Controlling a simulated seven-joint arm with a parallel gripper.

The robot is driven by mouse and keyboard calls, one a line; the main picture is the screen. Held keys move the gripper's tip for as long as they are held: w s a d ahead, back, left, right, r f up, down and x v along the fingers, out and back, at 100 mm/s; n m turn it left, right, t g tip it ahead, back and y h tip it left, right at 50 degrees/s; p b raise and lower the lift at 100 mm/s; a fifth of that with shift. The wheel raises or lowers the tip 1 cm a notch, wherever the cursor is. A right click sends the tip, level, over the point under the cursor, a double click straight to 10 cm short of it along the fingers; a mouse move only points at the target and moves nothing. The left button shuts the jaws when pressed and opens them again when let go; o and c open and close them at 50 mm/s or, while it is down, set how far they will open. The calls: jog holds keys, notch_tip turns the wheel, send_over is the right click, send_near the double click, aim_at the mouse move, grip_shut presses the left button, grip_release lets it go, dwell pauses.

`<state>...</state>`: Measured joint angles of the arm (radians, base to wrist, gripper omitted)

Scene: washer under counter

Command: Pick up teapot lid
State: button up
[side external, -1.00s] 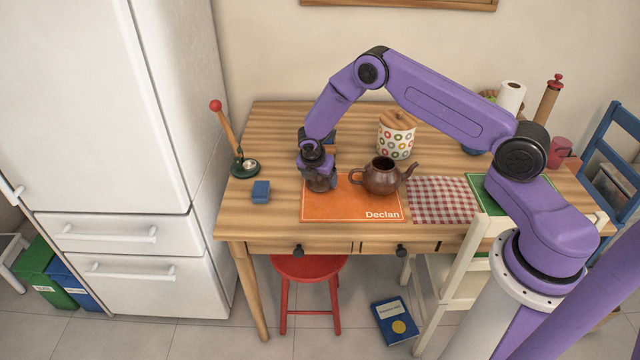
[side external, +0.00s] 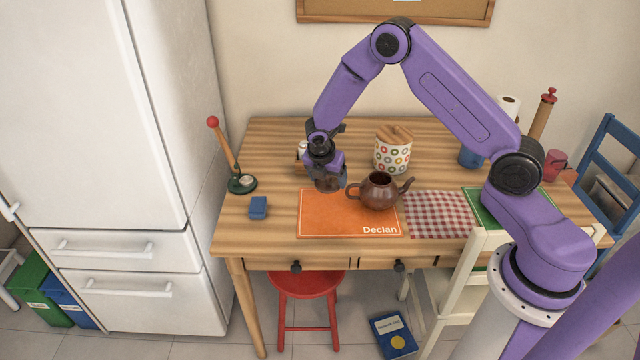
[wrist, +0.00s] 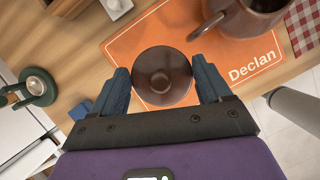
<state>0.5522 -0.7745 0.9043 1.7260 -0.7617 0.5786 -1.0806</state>
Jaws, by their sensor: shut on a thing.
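The teapot lid (wrist: 163,77) is a round, dark brown disc with a small knob, seen from above in the wrist view. My gripper (wrist: 162,82) is shut on it, with a blue finger at each side. In the side view my gripper (side external: 328,183) holds the lid near the back edge of the orange mat, left of the teapot, apparently raised above it. The brown teapot (side external: 379,193) stands upright and open-topped on the mat; part of it also shows in the wrist view (wrist: 262,18).
The orange "Declan" placemat (side external: 340,222) lies on the wooden table (side external: 262,150). A patterned canister (side external: 393,152) stands behind the teapot. A blue block (side external: 258,207) and a green-based stand with a red-tipped handle (side external: 241,184) are at left. A checkered cloth (side external: 438,215) lies right.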

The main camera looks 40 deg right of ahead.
jog(key=s+r, duration=0.4)
jog(key=s, duration=0.5)
jog(key=d+r+m+g, duration=0.1)
jog(key=d+r+m, duration=0.25)
jog(key=d, duration=0.95)
notch_tip(320, 180, down, 6)
jog(key=shift+w+a, duration=0.2)
jog(key=shift+w, duration=0.05)
jog(key=shift+f+h, duration=0.25)
jog(key=shift+h, duration=0.05)
dwell(1.5)
jog(key=o, duration=1)
jog(key=shift+r, duration=3.5)
